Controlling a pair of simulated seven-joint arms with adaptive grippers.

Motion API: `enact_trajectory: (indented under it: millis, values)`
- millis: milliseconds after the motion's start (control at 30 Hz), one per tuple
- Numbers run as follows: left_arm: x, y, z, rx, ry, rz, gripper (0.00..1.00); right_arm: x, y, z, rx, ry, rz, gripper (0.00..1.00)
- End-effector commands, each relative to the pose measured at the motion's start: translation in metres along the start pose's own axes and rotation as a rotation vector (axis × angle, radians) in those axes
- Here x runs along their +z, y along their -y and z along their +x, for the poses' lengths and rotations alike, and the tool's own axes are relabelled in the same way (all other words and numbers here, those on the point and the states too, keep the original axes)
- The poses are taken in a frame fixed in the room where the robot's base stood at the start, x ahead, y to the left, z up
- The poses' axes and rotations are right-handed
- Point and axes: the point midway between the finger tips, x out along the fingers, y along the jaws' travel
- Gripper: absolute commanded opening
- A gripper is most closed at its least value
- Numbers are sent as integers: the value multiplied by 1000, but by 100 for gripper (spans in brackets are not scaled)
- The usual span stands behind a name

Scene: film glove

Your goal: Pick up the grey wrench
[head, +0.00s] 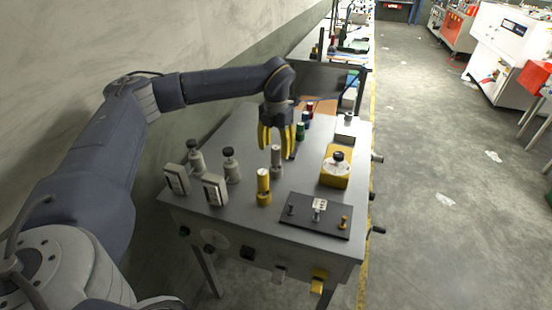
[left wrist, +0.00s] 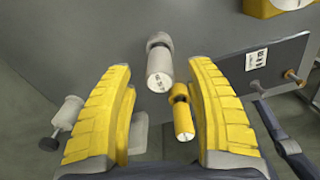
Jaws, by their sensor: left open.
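No thing with a clear wrench shape shows. A grey upright cylinder-shaped piece (head: 276,160) stands on the grey workbench (head: 230,137), just below my left gripper (head: 276,146); I cannot tell whether it is the grey wrench. In the left wrist view this grey piece (left wrist: 160,68) shows between and beyond the tips of my yellow fingers. A similar yellow piece (head: 263,187) stands nearer the bench front; it also shows between the fingers (left wrist: 182,113). My left gripper is open and empty, pointing down above the bench. My right gripper is not in view.
Two grey knobbed pieces (head: 231,167) and two white-faced boxes (head: 215,190) stand at the left. A dark plate with small pegs (head: 300,222) lies at the front right. A yellow box (head: 335,173) and several coloured spools (head: 300,131) stand behind. A wall borders the left.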

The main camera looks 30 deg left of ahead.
Motion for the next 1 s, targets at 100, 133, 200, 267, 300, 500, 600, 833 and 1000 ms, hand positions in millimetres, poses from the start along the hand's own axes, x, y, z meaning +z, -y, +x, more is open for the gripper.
enact_trajectory:
  millis: [100,133,200,267,300,500,600,833,1000]
  values:
    - [0,0,15,0,-1,0,55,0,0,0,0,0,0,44]
    - [0,0,17,0,0,0,55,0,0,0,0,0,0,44]
    - [0,0,22,0,1,0,55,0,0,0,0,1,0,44]
    - [0,0,25,0,1,0,55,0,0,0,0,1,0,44]
    - [0,0,26,0,1,0,55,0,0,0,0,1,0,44]
    - [0,0,27,0,2,0,55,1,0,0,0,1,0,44]
    - [0,0,27,0,2,0,52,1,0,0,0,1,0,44]
    - [0,0,27,0,2,0,26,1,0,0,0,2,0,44]
    - [0,0,27,0,2,0,6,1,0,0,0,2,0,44]
